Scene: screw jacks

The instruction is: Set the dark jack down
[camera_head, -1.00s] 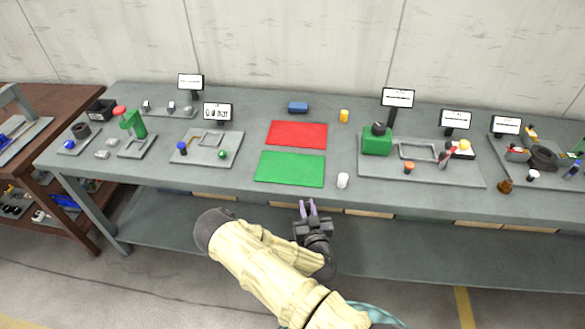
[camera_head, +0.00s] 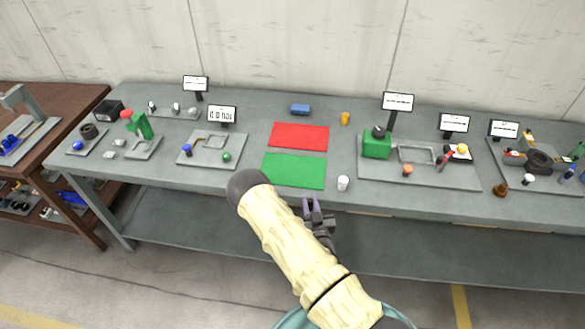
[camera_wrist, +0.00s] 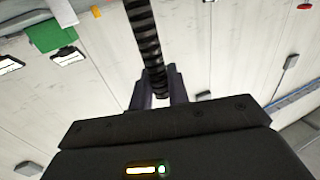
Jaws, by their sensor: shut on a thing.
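My gripper (camera_head: 312,206) is in front of the table's front edge, below the white cup-like piece in the head view. In the wrist view its fingers (camera_wrist: 160,88) are shut on a dark, ribbed, screw-like rod (camera_wrist: 145,35), which I take to be the dark jack. The rod runs from between the fingertips to the top edge of the picture, so its far end is out of view. In the head view the jack cannot be made out at the gripper. A green mat (camera_head: 294,171) and a red mat (camera_head: 299,137) lie flat and empty on the table.
The grey table (camera_head: 240,180) has a lower shelf. A white piece (camera_head: 343,183) stands right of the green mat. A yellow piece (camera_head: 345,118) and a blue block (camera_head: 300,109) are near the red mat. A green box (camera_head: 377,146) and trays stand at right; more trays at left.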

